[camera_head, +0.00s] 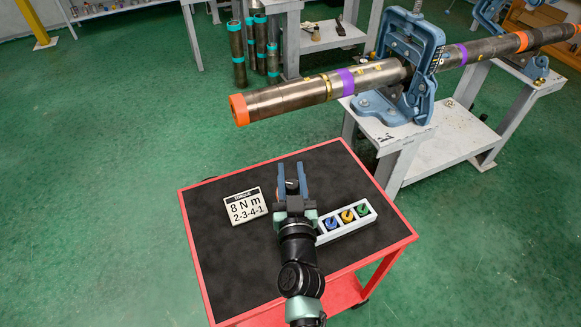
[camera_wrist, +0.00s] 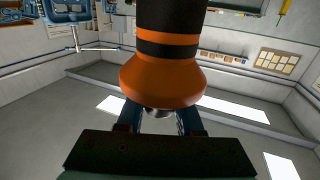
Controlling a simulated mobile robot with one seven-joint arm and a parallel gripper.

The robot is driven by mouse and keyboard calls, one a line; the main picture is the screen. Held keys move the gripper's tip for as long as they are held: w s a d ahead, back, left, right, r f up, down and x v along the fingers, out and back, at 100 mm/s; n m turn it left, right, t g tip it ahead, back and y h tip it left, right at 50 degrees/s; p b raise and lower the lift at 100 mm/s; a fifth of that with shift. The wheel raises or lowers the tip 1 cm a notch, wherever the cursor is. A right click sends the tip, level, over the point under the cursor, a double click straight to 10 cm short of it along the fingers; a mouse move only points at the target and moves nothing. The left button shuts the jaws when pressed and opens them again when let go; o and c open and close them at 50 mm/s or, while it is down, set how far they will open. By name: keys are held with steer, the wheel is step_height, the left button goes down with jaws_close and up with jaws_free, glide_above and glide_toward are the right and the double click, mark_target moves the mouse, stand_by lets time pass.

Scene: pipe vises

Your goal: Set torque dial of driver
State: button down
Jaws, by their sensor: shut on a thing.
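The driver (camera_wrist: 168,60) shows large in the wrist view as a black body with orange bands, a flared orange lower end and a small metallic part below. My gripper (camera_head: 291,180) is over the middle of the black-topped cart, its blue fingers a little apart around the driver's dark, light-topped end (camera_head: 291,185). In the wrist view the fingers (camera_wrist: 160,124) show on either side below the flare. The dial's scale and setting cannot be read. A white card (camera_head: 246,206) left of my gripper reads "TORQUE 8 N m 2-3-4-1".
A white holder (camera_head: 349,231) with blue, yellow and green round pieces lies right of my gripper. The red-edged cart (camera_head: 215,265) has bare mat at left and front. Behind it, a blue pipe vise (camera_head: 421,75) on a grey bench grips a long pipe (camera_head: 300,95) overhanging the cart's far side.

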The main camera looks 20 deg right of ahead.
steer(key=c, duration=0.5)
jaws_free()
steer(key=shift+c, duration=0.2)
steer(key=shift+s, duration=0.15)
steer(key=v, duration=1.2)
steer(key=shift+s, duration=0.35)
steer(key=shift+a, duration=0.15)
